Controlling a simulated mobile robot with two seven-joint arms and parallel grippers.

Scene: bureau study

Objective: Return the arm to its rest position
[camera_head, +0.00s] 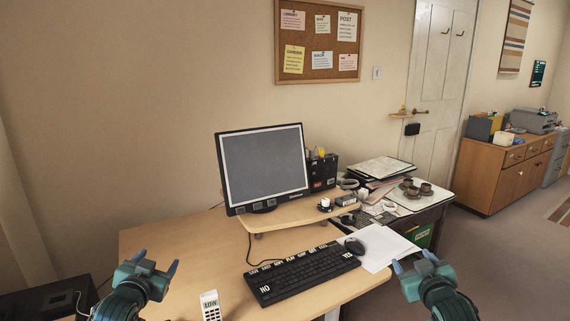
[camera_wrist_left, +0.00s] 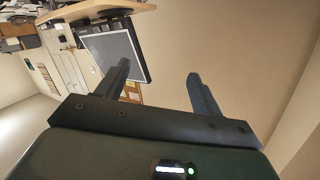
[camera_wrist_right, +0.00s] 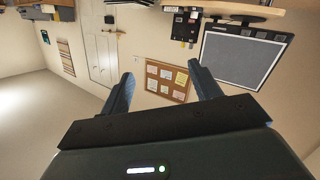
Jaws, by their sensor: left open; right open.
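My left gripper (camera_head: 153,268) is at the lower left of the head view, over the left end of the desk. Its fingers are apart with nothing between them, as the left wrist view (camera_wrist_left: 158,90) also shows. My right gripper (camera_head: 416,264) is at the lower right of the head view, in front of the desk's right side. It is open and empty, with its two fingers spread in the right wrist view (camera_wrist_right: 163,92). Neither gripper touches anything that I can see.
Floor at the right is clear.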

